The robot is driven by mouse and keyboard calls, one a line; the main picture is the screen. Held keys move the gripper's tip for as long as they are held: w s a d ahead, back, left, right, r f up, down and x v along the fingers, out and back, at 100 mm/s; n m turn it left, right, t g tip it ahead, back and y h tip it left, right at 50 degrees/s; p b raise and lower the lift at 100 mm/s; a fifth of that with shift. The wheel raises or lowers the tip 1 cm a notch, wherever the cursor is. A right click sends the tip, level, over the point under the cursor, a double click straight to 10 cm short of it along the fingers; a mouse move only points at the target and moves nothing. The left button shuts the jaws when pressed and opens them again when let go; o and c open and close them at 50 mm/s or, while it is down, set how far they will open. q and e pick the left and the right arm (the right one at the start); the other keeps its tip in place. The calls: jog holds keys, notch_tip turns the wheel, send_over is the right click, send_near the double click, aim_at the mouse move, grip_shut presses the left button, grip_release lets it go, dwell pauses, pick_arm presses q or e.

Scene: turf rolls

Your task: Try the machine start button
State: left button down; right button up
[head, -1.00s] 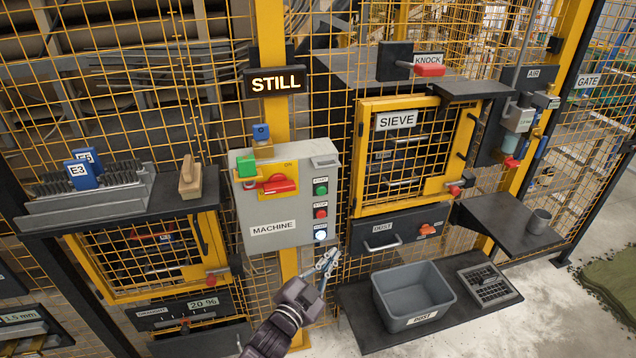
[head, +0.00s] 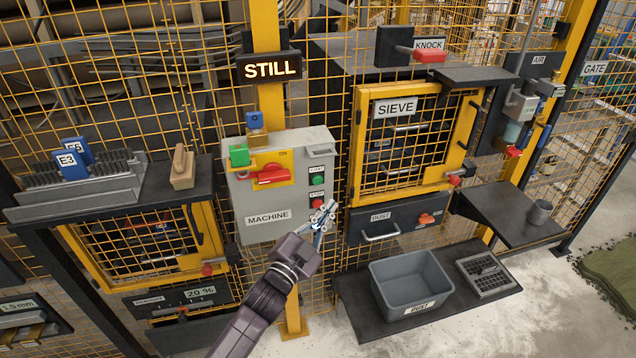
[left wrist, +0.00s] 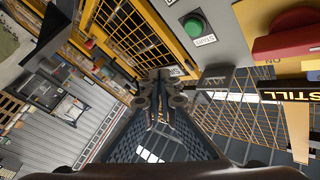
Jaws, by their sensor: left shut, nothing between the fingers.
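The grey machine box (head: 247,196) hangs on the yellow post, labelled MACHINE. Its green start button (head: 317,180) sits on the right side of its face, above a red stop button (head: 317,203). The start button also shows large in the left wrist view (left wrist: 194,25), with its START label. My left gripper (head: 326,212) is shut and empty, in front of the box's lower right, below the start button and overlapping the panel's lowest button. My right gripper is out of view.
The sign (head: 269,67) above reads STILL. A green block and a blue padlock (head: 255,122) are at the box's top left. The sieve door (head: 415,145) is right of the box. A grey dust bin (head: 411,285) stands on the low shelf.

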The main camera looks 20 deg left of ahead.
aim_at(317, 180)
pick_arm(q)
jog(key=w+a, duration=0.1)
jog(key=w, duration=0.1)
jog(key=w+a+b, duration=0.1)
jog(key=w, duration=0.1)
jog(key=w+a+b, duration=0.1)
jog(key=w+a, duration=0.1)
jog(key=shift+a, duration=0.1)
dwell(1.5)
jog(key=shift+w+a, duration=0.15)
jog(key=shift+w, duration=0.15)
jog(key=shift+w+a, duration=0.25)
jog(key=shift+w, duration=0.1)
dwell(0.6)
jog(key=shift+s+d, duration=0.1)
jog(key=shift+s, duration=0.05)
dwell(0.3)
jog(key=shift+s+d, duration=0.35)
jog(key=shift+s, duration=0.25)
